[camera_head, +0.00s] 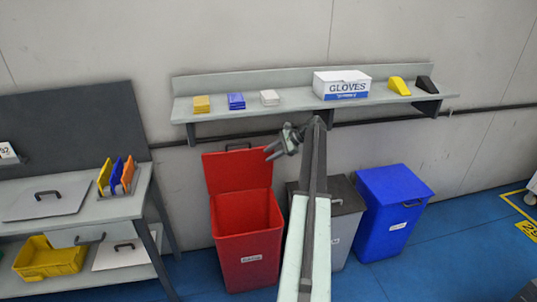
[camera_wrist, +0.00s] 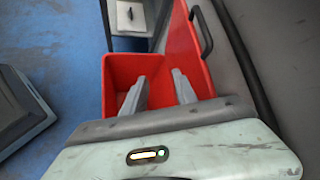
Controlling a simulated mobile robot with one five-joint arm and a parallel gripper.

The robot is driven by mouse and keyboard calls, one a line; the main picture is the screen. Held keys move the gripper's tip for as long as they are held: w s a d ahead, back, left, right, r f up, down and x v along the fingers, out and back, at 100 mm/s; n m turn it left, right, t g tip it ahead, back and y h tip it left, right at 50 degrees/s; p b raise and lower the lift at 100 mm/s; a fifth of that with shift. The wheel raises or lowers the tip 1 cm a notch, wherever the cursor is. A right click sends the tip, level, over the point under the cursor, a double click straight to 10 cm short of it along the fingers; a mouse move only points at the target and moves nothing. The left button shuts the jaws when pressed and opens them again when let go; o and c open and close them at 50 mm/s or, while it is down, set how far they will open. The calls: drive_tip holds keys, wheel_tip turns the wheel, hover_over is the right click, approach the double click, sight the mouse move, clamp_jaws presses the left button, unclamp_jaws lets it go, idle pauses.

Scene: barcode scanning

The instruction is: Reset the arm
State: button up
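My gripper (camera_head: 280,147) is at the end of my raised arm, left of the upper arm joint and below the wall shelf. In the wrist view my gripper's two grey fingers (camera_wrist: 160,92) stand apart with nothing between them. They point toward the open red bin (camera_wrist: 138,66), which lies beyond and below them. In the head view the red bin (camera_head: 247,245) stands on the floor with its lid up, and my gripper is above its right side, apart from it. The bin's inside looks empty as far as it shows.
A shelf (camera_head: 300,100) carries a gloves box (camera_head: 342,86), coloured stacks and two wedge-shaped items. A grey bin (camera_head: 345,200) and a blue bin (camera_head: 393,205) stand closed to the right. A workbench (camera_head: 90,208) with coloured upright pieces stands left. Blue floor (camera_head: 440,255) is open at right.

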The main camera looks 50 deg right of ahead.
drive_tip(key=shift+a, duration=0.1)
drive_tip(key=w+a+f+n+g+p, duration=0.1)
drive_tip(key=w+a+n+g, duration=0.15)
drive_tip(key=a, duration=0.95)
drive_tip(key=w+a+f+n+g, duration=0.1)
drive_tip(key=a+n, duration=0.3)
drive_tip(key=a, duration=0.8)
drive_tip(key=w+a+f+n+g+p, duration=0.15)
drive_tip(key=a+n, duration=0.25)
drive_tip(key=a, duration=0.7)
drive_tip(key=s+a+n+g+h, duration=0.1)
drive_tip(key=s+a+n, duration=0.2)
drive_tip(key=a, duration=0.6)
drive_tip(key=s+a+n+g+h+p, duration=0.1)
drive_tip(key=s+a+n, duration=0.3)
drive_tip(key=a, duration=0.6)
drive_tip(key=s+a+f+n+g+h, duration=0.1)
drive_tip(key=s+a+n+h, duration=0.2)
drive_tip(key=a, duration=0.6)
drive_tip(key=s+n, duration=0.1)
drive_tip(key=n, duration=0.1)
drive_tip(key=shift+s+a+n+g, duration=0.2)
drive_tip(key=shift+a+n+g, duration=0.1)
drive_tip(key=shift+a+n, duration=0.05)
drive_tip(key=shift+f, duration=0.1)
